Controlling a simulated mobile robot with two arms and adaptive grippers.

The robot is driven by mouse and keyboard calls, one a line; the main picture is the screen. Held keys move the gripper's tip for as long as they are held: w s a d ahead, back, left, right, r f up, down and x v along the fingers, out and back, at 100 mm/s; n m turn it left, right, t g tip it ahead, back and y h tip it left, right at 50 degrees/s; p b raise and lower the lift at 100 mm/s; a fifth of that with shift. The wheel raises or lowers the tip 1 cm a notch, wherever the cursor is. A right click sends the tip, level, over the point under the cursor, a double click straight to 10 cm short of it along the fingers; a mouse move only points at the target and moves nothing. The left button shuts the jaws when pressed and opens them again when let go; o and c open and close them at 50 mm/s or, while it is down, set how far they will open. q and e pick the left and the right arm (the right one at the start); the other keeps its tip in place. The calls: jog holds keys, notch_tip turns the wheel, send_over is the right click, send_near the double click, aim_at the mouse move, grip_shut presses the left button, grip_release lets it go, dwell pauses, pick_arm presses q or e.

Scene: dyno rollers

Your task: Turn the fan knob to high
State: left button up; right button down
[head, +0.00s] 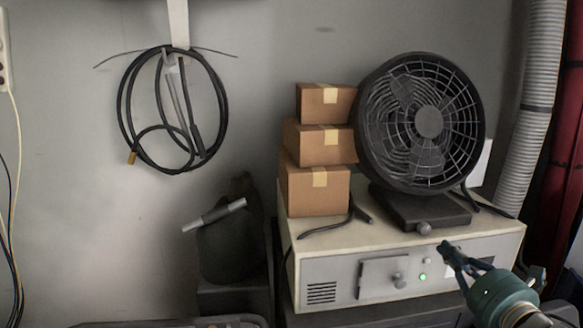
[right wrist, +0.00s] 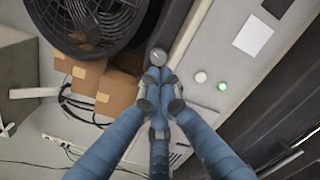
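A black round fan (head: 428,122) stands on a flat dark base (head: 415,205) on top of a cream cabinet. A small grey knob (head: 424,228) sits at the front of the fan base. It also shows in the right wrist view (right wrist: 158,57), just beyond my fingertips. I cannot read its setting. My right gripper (head: 447,247) comes in from the lower right. Its fingers are drawn together and empty, with the tips a little right of and below the knob, apart from it in the head view. In the wrist view the fingertips (right wrist: 160,80) also meet. My left gripper is not visible.
Several cardboard boxes (head: 319,190) are stacked left of the fan. The cabinet front (head: 340,268) has a small panel, another knob (head: 399,281), and a green light (head: 422,277). A dark cable (head: 330,230) lies on top. A ribbed duct (head: 530,110) stands at the right.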

aim_at(424, 228)
jog(key=shift+n+t, duration=0.3)
jog(key=shift+n, duration=0.5)
jog(key=w+r, duration=0.1)
jog(key=w, duration=0.1)
jog(key=w+p, duration=0.1)
jog(key=w, duration=0.1)
jog(key=w+r, duration=0.1)
jog(key=w, duration=0.2)
jog(key=shift+a+r+p, duration=0.3)
jog(key=shift+r+p, duration=0.05)
jog(key=shift+w+f, duration=0.1)
jog(key=shift+w, duration=0.1)
